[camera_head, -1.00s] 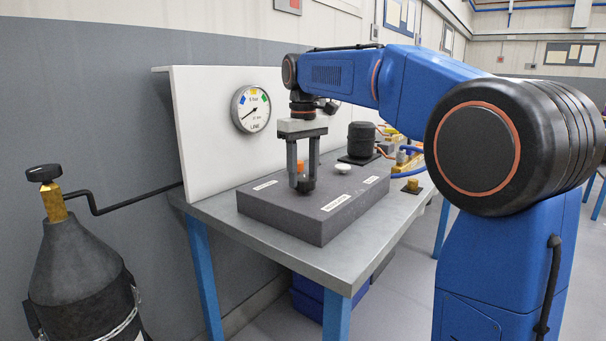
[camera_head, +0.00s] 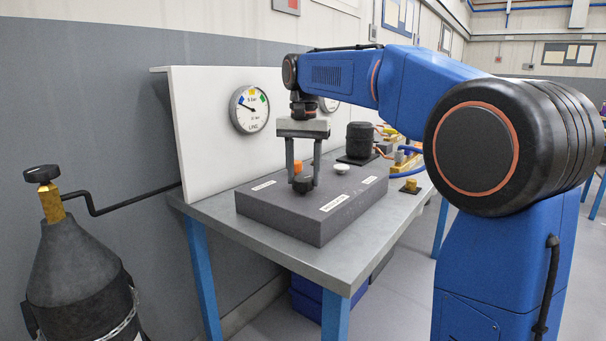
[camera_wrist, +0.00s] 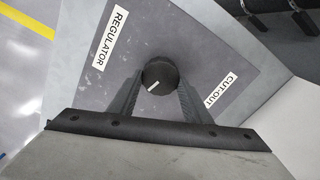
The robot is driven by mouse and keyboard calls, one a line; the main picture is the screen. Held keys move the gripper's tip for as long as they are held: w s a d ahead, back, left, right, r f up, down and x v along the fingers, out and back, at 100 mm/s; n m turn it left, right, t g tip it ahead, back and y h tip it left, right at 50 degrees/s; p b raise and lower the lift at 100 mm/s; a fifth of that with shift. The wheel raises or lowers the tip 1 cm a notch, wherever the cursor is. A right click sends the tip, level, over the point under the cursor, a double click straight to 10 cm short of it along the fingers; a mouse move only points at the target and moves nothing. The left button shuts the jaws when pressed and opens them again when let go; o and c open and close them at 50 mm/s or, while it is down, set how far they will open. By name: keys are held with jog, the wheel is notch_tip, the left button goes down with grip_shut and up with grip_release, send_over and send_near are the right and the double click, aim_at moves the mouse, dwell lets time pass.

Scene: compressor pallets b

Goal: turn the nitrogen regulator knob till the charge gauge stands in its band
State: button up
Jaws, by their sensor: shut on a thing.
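My gripper (camera_head: 303,184) is shut on the round black regulator knob (camera_wrist: 160,74), one finger on each side. The knob has a short white mark on top and stands on the dark block beside the REGULATOR label (camera_wrist: 110,38). The LINE gauge (camera_head: 249,109) on the white panel has a blue, a yellow and a green patch. Its needle points to the upper left, near the blue patch. A second gauge (camera_head: 329,104) is mostly hidden behind my arm. Its needle and name cannot be read.
On the dark block (camera_head: 318,231), an orange knob (camera_head: 309,174) and a pale knob (camera_head: 341,169) stand close to my gripper. A black compressor (camera_head: 360,139) with copper pipes is behind them. A dark gas cylinder (camera_head: 78,275) stands left of the bench.

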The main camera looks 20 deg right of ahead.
jog(key=m, duration=0.4)
jog(key=shift+d+m, duration=0.1)
jog(key=shift+m, duration=0.2)
jog(key=shift+s+r+m, duration=0.1)
jog(key=shift+m, duration=1.9)
jog(key=o, duration=1.1)
jog(key=shift+c, duration=0.2)
